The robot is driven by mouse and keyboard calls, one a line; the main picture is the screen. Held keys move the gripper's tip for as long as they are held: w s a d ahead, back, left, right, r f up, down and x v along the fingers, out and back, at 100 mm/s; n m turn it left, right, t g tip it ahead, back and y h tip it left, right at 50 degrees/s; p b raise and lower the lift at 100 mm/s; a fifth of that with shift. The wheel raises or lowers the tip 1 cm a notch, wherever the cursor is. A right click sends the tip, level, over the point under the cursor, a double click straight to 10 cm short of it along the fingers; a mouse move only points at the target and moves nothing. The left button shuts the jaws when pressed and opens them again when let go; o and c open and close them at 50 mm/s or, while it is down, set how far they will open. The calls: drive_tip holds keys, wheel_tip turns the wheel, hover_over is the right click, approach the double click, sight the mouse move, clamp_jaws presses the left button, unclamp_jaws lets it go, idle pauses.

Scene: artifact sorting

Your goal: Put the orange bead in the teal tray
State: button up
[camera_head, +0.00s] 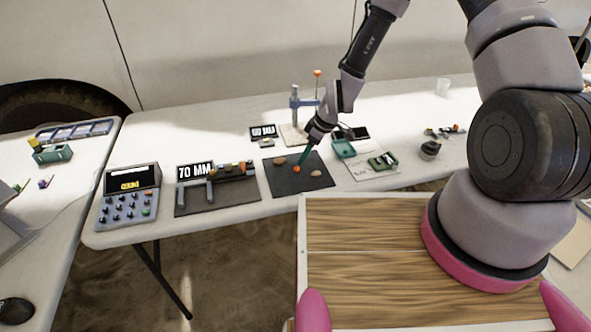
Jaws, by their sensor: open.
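The orange bead (297,169) lies on a dark mat (287,187) on the white table. My gripper (302,162) points down at the mat with its teal fingertips right by the bead. The jaws are open. The fingertips are too small to tell whether they touch the bead or stand around it. A teal tray (343,149) sits just right of the mat, behind a white sheet. A second teal container (383,161) with something in it stands on that sheet, farther right.
Two tan pebbles, one behind (279,161) and one right (316,173) of the bead, share the mat. A measuring stand (296,104) rises behind it. The white sheet (364,171) lies right.

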sight(298, 168)
drive_tip(key=x, duration=0.6)
drive_tip(key=shift+w+f, duration=0.2)
drive_tip(key=shift+w, duration=0.1)
clamp_jaws()
